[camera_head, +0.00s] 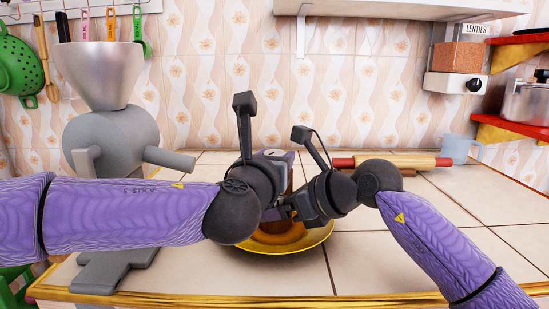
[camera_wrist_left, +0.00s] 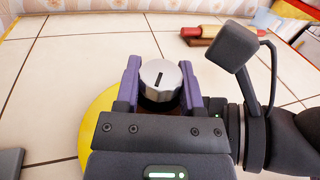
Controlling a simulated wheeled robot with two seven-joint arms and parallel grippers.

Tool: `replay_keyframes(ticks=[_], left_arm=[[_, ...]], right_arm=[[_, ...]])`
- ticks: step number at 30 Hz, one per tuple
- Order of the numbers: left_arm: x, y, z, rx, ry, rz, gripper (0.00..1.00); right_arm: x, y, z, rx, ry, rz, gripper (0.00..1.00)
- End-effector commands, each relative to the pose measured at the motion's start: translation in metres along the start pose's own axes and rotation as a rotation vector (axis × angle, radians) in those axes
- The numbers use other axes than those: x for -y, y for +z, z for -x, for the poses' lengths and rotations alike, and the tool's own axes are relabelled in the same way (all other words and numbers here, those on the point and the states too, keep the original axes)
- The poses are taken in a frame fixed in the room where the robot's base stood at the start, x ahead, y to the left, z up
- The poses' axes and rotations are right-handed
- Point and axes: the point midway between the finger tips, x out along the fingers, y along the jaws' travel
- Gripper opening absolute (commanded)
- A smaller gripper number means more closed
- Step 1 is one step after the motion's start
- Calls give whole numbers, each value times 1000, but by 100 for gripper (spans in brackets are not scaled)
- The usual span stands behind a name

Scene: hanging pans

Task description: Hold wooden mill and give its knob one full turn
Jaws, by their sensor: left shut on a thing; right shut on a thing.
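The wooden mill stands upright over a yellow plate (camera_head: 322,238), mostly hidden by my grippers; a brown strip of its body (camera_head: 298,177) shows between them. Its silver knob (camera_wrist_left: 159,77), with a dark line on top, sits between the purple fingers of my left gripper (camera_wrist_left: 160,85) in the left wrist view. The left gripper (camera_head: 280,158) is shut on the knob from the left in the head view. My right gripper (camera_head: 284,211) is lower, coming from the right, and is shut on the mill's body; its fingertips are largely hidden.
A grey grinder with a metal funnel (camera_head: 98,75) stands close at left, above my left arm. The tiled counter (camera_head: 380,250) is clear at the front right.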

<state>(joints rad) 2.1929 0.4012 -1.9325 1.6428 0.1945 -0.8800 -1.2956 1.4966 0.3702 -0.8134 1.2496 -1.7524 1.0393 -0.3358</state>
Motion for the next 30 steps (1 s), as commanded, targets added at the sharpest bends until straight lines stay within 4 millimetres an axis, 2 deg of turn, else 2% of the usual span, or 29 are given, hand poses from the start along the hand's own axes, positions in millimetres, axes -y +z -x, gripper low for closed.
replay_keyframes(ticks=[10, 21, 22, 27, 30], left_arm=[[-2, 0, -1, 1, -338, 3, 0], [-1, 0, 0, 1, -385, 0, 0], [-1, 0, 0, 1, -385, 0, 52], [-1, 0, 0, 1, -385, 1, 86], [-1, 0, 0, 1, -385, 1, 86]], right_arm=[[0, 0, 0, 0, 0, 0, 22], [0, 0, 0, -1, 0, 0, 22], [0, 0, 0, -1, 0, 0, 22], [0, 0, 0, -1, 0, 0, 22], [0, 0, 0, -1, 0, 0, 22]])
